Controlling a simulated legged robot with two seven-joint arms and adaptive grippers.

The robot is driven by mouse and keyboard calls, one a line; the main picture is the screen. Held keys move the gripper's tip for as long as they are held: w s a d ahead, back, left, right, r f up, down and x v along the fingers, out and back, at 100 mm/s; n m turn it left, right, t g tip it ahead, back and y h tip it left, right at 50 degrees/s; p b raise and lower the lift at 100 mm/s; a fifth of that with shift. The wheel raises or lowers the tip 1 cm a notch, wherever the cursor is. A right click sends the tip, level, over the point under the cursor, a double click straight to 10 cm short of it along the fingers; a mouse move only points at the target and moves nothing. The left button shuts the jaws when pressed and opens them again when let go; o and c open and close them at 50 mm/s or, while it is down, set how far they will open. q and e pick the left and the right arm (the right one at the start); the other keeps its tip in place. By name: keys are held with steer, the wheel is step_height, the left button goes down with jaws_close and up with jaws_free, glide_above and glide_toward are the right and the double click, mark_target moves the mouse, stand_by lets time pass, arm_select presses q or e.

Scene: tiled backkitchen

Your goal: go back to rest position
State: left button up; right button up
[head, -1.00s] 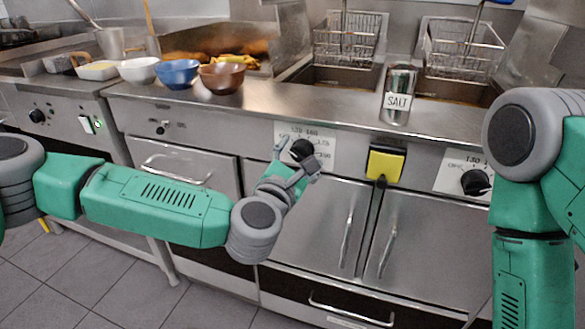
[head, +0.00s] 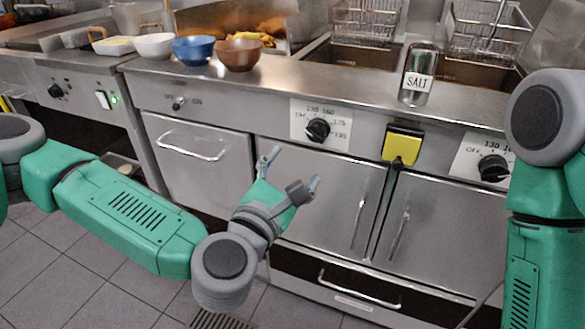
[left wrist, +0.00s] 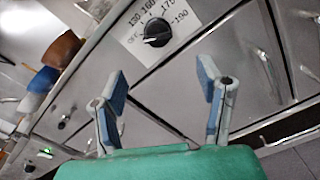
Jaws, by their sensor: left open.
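My left gripper (head: 291,172) is open and empty in the head view, in front of the steel cabinet doors and below the left fryer dial. In the left wrist view its two fingers (left wrist: 165,88) are spread apart with nothing between them. The left fryer dial (head: 318,129) is black on a white scale plate; it also shows in the left wrist view (left wrist: 157,33), beyond the fingers. My right arm stands at the right edge of the head view, and its gripper is out of the picture.
White (head: 155,46), blue (head: 192,50) and brown (head: 239,54) bowls stand on the counter (head: 300,78) with a salt shaker (head: 418,75). Fryer baskets (head: 364,22) are behind. A yellow-fronted box (head: 402,145) and door handles (head: 359,221) stick out. The tiled floor (head: 95,270) below is clear.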

arm_select(q)
steer(key=s+f+m+g+h+p, duration=0.2)
steer(key=s+f+m+g+p, duration=0.3)
steer(key=s+f+m+g, duration=0.85)
steer(key=s+a+f+m+g+y+p, duration=0.1)
steer(key=s+a+f+m+y, duration=0.1)
steer(key=a, duration=0.6)
steer(key=s+a+f+m+g+y+p, duration=0.1)
steer(key=s+a+f+m+y, duration=0.2)
steer(key=s+a+m, duration=0.4)
steer(key=s+a+f+m+g+y+p, duration=0.1)
steer(key=s+a+f+m, duration=0.3)
steer(key=a, duration=0.5)
steer(key=shift+s+a+f+m+y+p, duration=0.2)
steer(key=shift+s+a+m+y+p, duration=0.25)
steer(key=shift+s+y, duration=0.3)
steer(key=shift+w+d, duration=0.2)
